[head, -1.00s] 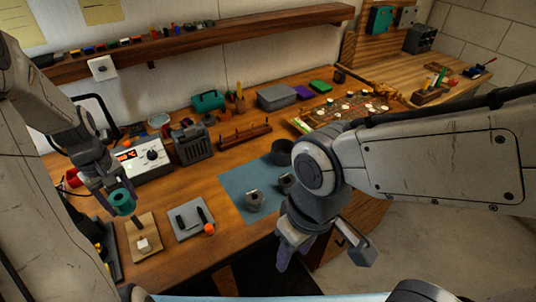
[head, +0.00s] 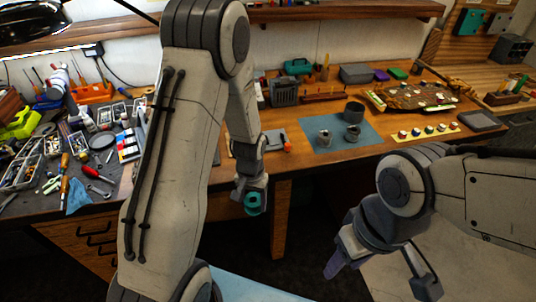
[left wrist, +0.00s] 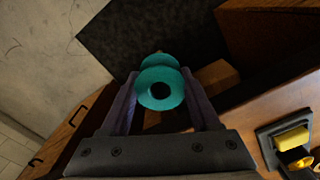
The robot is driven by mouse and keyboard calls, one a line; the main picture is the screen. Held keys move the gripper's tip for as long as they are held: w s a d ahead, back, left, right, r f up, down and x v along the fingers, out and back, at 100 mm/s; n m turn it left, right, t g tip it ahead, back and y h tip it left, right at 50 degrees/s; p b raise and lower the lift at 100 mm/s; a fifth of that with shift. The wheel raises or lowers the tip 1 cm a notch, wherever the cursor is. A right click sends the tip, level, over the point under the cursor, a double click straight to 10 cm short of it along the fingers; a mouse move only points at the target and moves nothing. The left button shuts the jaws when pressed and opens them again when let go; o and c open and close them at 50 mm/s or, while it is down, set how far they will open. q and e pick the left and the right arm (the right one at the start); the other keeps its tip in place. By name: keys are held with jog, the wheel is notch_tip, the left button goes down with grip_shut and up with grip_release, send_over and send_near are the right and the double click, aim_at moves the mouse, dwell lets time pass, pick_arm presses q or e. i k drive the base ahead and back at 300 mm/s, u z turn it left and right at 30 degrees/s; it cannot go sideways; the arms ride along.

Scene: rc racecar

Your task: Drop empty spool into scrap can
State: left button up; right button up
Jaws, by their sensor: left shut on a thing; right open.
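The teal spool (head: 252,204) hangs in my left gripper (head: 249,195), in front of the bench's front edge. In the left wrist view the spool (left wrist: 148,92) sits between the two fingers, its dark centre hole facing the camera; floor and bench front show beyond it. No other clear can shows.
The wooden bench (head: 300,158) runs across the view. Two small metal parts stand on the blue mat (head: 325,152). The left bench is crowded with tools, trays and a red screwdriver (head: 96,174).

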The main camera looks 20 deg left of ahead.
aim_at(352, 119)
jog(key=k, duration=0.55)
jog(key=z, duration=0.5)
jog(key=i, duration=1)
jog(key=z, duration=0.15)
